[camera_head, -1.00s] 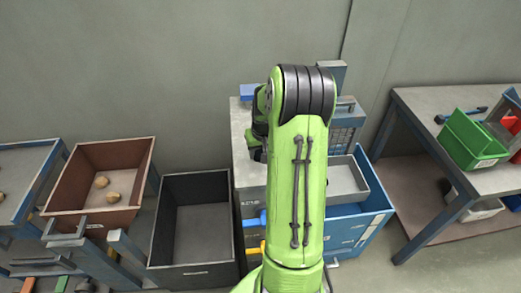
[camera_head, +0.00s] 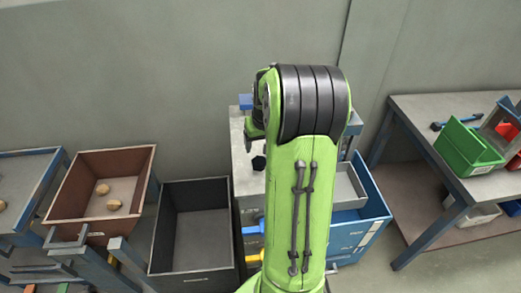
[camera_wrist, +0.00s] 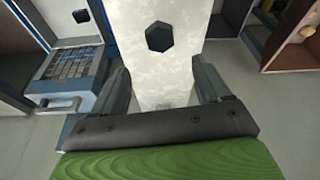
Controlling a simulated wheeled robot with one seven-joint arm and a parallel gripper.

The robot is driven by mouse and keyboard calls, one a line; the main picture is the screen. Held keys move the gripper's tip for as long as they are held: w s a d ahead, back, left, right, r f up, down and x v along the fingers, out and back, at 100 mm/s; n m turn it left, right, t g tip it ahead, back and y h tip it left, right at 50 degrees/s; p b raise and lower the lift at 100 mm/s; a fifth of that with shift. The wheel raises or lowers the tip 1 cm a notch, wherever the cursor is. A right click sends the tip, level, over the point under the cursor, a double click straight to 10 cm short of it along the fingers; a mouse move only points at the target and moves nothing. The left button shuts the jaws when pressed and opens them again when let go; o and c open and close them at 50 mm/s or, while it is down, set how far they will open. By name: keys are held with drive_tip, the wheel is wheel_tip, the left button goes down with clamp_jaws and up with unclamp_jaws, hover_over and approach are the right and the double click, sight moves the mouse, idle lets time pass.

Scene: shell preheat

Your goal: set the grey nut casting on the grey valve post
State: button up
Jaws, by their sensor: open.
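A dark hexagonal piece (camera_wrist: 159,37) lies on a pale grey top in the wrist view; it also shows as a small dark shape (camera_head: 258,163) on the grey cabinet (camera_head: 243,185) in the head view. I cannot tell for sure that it is the grey nut casting. My gripper (camera_wrist: 163,88) is open and empty over the pale top, its two fingers apart, with the dark piece beyond the fingertips. I cannot make out the grey valve post.
A brown bin (camera_head: 75,195) with tan lumps and an empty black bin (camera_head: 160,235) stand left of the cabinet. Blue (camera_head: 253,228) and yellow (camera_head: 254,256) handles project from its front. A blue bin (camera_head: 375,205) stands right; a green bin (camera_head: 465,148) sits on the right table.

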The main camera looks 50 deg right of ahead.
drive_tip(key=s+a+r+n, duration=0.1)
drive_tip(key=s+a+r, duration=0.1)
drive_tip(key=a+r, duration=0.35)
drive_tip(key=s+a+r+n+t, duration=0.1)
drive_tip(key=a+r, duration=0.1)
drive_tip(key=a, duration=0.6)
drive_tip(key=s+a+r+n, duration=0.2)
drive_tip(key=a+r, duration=0.1)
drive_tip(key=a, duration=0.4)
drive_tip(key=s+a+n+t+y, duration=0.1)
drive_tip(key=s+a+n, duration=0.1)
drive_tip(key=s+a, duration=0.6)
drive_tip(key=shift+s+t+y, duration=0.3)
drive_tip(key=shift+s+t, duration=0.1)
drive_tip(key=shift+s, duration=0.8)
